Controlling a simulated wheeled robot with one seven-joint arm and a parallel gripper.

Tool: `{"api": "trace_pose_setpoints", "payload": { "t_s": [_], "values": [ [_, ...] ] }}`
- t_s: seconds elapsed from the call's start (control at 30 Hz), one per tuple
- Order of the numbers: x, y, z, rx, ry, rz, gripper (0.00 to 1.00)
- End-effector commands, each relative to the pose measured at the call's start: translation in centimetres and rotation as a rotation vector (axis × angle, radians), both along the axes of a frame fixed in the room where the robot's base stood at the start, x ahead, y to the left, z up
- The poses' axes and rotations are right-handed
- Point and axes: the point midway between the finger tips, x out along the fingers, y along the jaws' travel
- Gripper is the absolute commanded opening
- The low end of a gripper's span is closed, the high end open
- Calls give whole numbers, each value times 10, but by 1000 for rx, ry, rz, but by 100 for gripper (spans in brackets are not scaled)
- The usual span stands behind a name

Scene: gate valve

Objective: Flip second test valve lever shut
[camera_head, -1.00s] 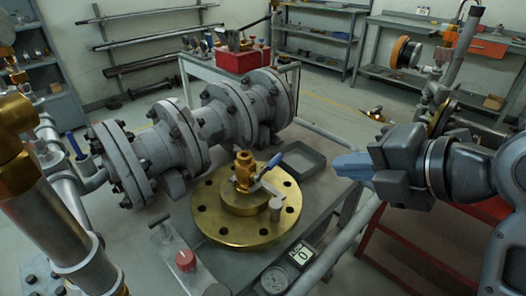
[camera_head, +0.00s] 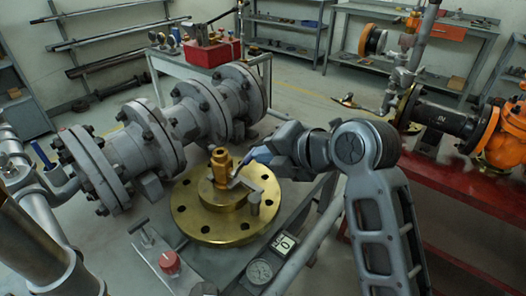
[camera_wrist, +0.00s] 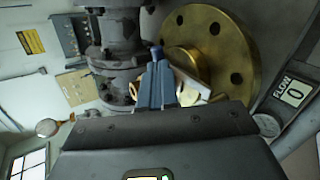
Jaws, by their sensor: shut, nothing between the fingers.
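A brass test valve (camera_head: 221,166) stands upright on a round gold flange (camera_head: 190,218) on the bench. Its lever shows a pale metal arm and a small dark blue end (camera_head: 247,158), pointing up and right in the head view. My gripper (camera_head: 265,154) is shut and empty, its blue-grey fingertips right beside that blue end. In the wrist view the shut fingers (camera_wrist: 157,68) point at the flange (camera_wrist: 212,35), and a small blue tip (camera_wrist: 156,52) shows just beyond them. I cannot tell whether they touch. The fingers hide part of the valve and lever in the wrist view.
Grey flanged pipework (camera_head: 160,150) runs close behind the valve on the left. A red knob (camera_head: 170,262), a round gauge (camera_head: 260,271) and a flow display reading 0 (camera_head: 284,245) sit at the bench front. A red bench (camera_head: 440,185) stands at the right.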

Motion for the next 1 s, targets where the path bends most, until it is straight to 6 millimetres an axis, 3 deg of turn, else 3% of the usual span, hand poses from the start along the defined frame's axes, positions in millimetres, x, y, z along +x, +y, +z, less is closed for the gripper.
{"api": "trace_pose_setpoints", "payload": {
  "t_s": [0.47, 0.8, 1.0],
  "values": [
    [5, 5, -5, 2, 1, 0, 0],
    [13, 8, -23, 129, 194, 2, 0],
    [12, 9, -24, 136, 211, 4, 0]
  ]
}}
